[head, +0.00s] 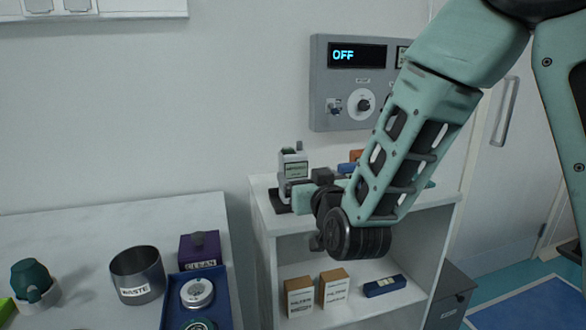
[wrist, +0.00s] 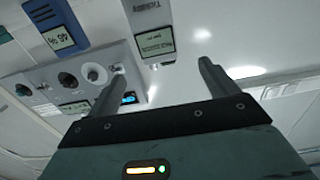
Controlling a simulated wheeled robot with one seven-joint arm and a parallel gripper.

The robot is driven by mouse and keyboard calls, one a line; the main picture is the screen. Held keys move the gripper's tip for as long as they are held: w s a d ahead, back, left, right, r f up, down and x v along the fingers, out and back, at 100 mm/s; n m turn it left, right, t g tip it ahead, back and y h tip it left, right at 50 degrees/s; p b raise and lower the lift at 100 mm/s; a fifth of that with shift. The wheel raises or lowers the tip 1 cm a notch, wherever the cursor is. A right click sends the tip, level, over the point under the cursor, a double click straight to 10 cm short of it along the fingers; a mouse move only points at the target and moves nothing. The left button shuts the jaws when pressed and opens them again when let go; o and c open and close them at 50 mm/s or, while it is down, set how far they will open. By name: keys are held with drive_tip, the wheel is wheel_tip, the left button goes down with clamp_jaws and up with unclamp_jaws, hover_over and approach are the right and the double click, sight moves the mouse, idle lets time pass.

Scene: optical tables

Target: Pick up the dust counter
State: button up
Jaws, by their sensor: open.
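A pale grey handheld device with a small greenish display, which looks like the dust counter (head: 293,165), stands upright on top of the white shelf unit at the back. In the wrist view a grey device with a lit display, apparently the same dust counter (wrist: 153,30), lies ahead between and beyond my fingertips. My gripper (wrist: 158,78) is open, with nothing between its fingers. In the head view my gripper (head: 302,194) is at the right front of the device, close to it. My wrist hides part of the shelf top, and contact cannot be told.
A blue meter (wrist: 55,25) reading 46 % is beside the device. A grey wall panel (head: 350,110) reading OFF hangs above. Boxes (head: 299,298) stand on the lower shelf. Left, a bench (head: 90,235) holds a waste can (head: 137,275), a purple box (head: 200,249) and a blue tray (head: 172,312).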

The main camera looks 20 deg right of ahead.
sight(295, 164)
drive_tip(key=w+p, duration=0.1)
drive_tip(key=w, duration=0.7)
drive_tip(key=shift+f, duration=0.1)
drive_tip(key=shift+w+d+f+p, duration=0.15)
drive_tip(key=shift+w+p, duration=0.4)
drive_tip(key=shift+w, duration=2.05)
drive_tip(key=c, duration=1.4)
